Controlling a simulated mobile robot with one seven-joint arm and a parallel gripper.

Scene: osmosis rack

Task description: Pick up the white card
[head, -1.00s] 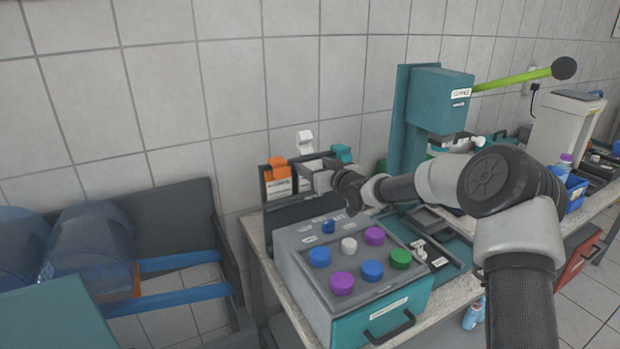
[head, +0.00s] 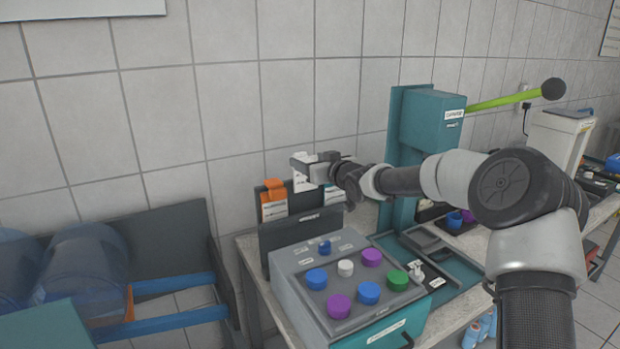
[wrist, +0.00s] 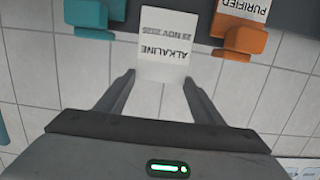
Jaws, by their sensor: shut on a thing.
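The white card (head: 303,183) stands at the rack on the bench, between an orange-clipped card and a teal-clipped one. In the wrist view the white card (wrist: 164,45) reads "ALKALINE 28 NOV 2025", upside down. My gripper (head: 302,165) is at the upper part of the card, and in the wrist view my gripper (wrist: 159,78) has one finger on each side of it, shut on it. The gripper hides part of the card's top in the head view. I cannot tell whether the card still touches the rack.
The dark rack (head: 300,231) holds an orange-clipped card (head: 273,205) close on the left and a teal-clipped card (head: 334,197) close on the right. A box with several coloured knobs (head: 338,306) stands in front. The tiled wall is right behind.

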